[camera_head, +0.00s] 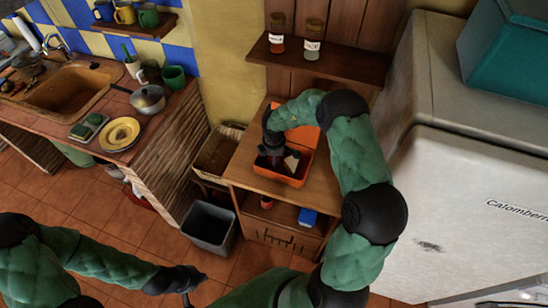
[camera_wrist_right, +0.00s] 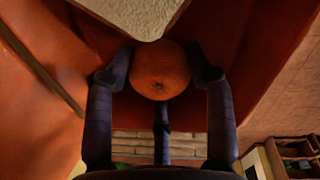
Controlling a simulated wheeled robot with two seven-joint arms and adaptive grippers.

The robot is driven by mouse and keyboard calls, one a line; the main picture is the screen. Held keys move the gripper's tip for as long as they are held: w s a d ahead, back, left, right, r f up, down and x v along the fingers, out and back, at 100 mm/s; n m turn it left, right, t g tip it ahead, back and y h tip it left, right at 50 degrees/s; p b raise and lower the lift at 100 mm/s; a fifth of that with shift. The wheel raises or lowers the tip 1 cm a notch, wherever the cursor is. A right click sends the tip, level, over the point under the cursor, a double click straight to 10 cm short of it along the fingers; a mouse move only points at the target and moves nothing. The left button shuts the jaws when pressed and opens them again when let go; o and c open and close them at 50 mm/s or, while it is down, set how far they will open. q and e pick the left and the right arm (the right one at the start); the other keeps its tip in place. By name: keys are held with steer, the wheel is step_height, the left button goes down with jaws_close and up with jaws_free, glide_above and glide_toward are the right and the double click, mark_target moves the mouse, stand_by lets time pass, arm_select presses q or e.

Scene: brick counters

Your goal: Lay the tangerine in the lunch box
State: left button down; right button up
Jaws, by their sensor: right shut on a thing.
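The orange lunch box (camera_head: 297,183) stands open on the wooden cabinet, its lid (camera_head: 303,122) tilted up at the back. A pale sandwich (camera_head: 291,163) lies in it; its corner shows at the top of the wrist view (camera_wrist_right: 130,14). My right gripper (camera_head: 272,158) reaches down into the box from above. In the wrist view, my right gripper (camera_wrist_right: 161,82) is shut on the tangerine (camera_wrist_right: 160,66), between the box's orange walls beside the sandwich. The head view hides the tangerine behind the gripper. My left gripper (camera_head: 189,284) is empty, with its fingers apart, low over the floor.
A shelf with two jars (camera_head: 312,40) hangs above the cabinet. A white fridge (camera_head: 460,190) stands close on the right. A grey bin (camera_head: 209,227) is on the floor at left. The sink counter holds a pot (camera_head: 148,98) and yellow plate (camera_head: 119,134).

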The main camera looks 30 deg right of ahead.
steer(key=shift+f, duration=0.1)
steer(key=o, duration=0.9)
step_height(320, 180, up, 12)
steer(key=s+p, duration=0.1)
steer(key=p, duration=0.1)
steer(key=shift+a, duration=0.3)
